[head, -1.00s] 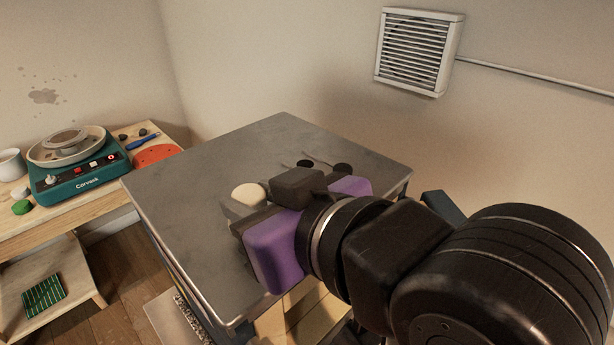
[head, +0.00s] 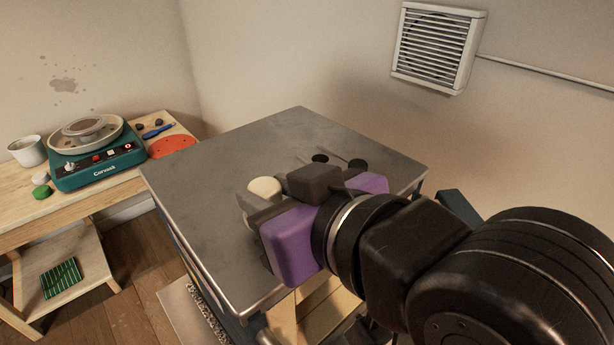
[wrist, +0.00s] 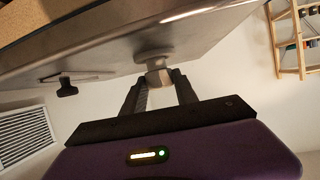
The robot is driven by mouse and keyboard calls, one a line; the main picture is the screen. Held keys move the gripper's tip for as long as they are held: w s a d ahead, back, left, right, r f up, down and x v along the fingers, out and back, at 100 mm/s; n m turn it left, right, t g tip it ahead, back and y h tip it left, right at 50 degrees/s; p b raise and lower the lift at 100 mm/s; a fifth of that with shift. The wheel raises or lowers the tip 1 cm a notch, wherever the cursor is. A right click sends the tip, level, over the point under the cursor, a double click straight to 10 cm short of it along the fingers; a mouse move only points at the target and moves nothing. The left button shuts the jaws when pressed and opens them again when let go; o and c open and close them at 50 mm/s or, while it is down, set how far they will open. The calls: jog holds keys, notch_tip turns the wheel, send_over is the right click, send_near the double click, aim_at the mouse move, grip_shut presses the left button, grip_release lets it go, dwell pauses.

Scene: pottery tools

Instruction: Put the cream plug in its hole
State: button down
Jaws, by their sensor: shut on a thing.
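The cream plug (head: 265,187) has a pale round top and shows at the tips of my gripper (head: 262,203) in the head view. In the wrist view, my gripper (wrist: 158,84) has its two dark fingers closed on the plug's narrower end (wrist: 157,73). A wider disc of the plug shows beyond the fingers, close to the metal tabletop. I cannot tell whether the plug touches the tabletop.
At left, a wooden bench (head: 15,200) holds a teal Corvask wheel (head: 97,170), a cup (head: 28,150), a green piece (head: 41,192), a whitish piece (head: 40,178) and a red-orange disc (head: 172,147).

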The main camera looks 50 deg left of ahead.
jog(key=shift+f+b, duration=0.4)
jog(key=shift+f, duration=0.25)
jog(key=c, duration=1.2)
grip_release()
jog(key=shift+c, duration=0.2)
jog(key=p+v, duration=0.5)
jog(key=v, duration=0.6)
